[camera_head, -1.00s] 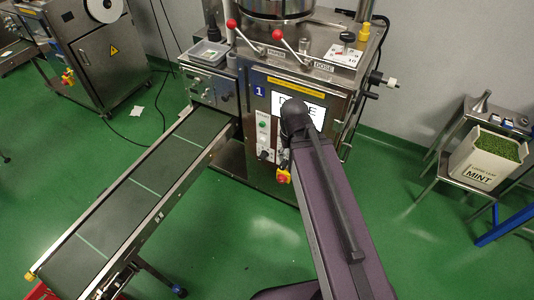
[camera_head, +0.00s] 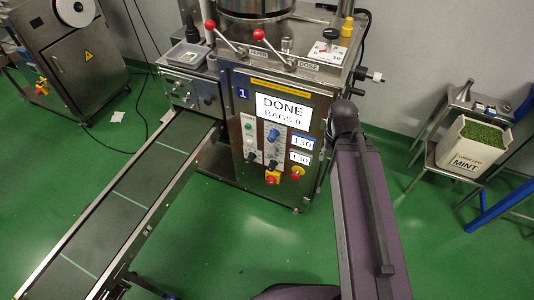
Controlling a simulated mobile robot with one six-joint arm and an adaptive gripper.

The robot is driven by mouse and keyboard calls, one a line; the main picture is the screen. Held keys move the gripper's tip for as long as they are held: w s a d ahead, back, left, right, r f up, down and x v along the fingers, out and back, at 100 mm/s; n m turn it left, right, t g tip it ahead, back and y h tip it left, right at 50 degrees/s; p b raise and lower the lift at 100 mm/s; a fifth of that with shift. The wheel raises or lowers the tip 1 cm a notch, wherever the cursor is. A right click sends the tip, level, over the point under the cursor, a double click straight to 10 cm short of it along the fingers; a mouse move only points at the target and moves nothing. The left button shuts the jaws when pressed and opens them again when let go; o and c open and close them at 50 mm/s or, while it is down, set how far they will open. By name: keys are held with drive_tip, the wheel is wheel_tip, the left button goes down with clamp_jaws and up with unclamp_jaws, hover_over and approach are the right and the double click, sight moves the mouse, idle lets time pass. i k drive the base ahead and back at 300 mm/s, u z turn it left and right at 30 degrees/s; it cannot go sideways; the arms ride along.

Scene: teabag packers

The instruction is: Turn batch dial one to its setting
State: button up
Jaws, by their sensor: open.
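The machine marked 1 stands in the middle of the view. Its front panel (camera_head: 265,132) shows a screen (camera_head: 284,109) reading DONE and BAGS 0. A blue knob (camera_head: 273,134) sits below the screen, with two dark knobs (camera_head: 251,157) lower down. Two white readouts (camera_head: 300,157) beside them seem to read 130. I cannot tell for sure which knob is batch dial one; its labels are too small. My arm's purple link and dark joint rise right of the panel. My gripper is not in view.
A conveyor (camera_head: 117,205) runs from the machine to the lower left. Two red-knobbed levers (camera_head: 258,34) and a black dial (camera_head: 331,33) with a scale are on top. A MINT bin (camera_head: 472,147) stands on a rack at right. Green floor is open before the machine.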

sight(249, 160)
drive_tip(key=z, duration=0.65)
drive_tip(key=k, duration=0.95)
drive_tip(key=u, duration=1)
drive_tip(key=i, duration=0.9)
drive_tip(key=z, duration=0.1)
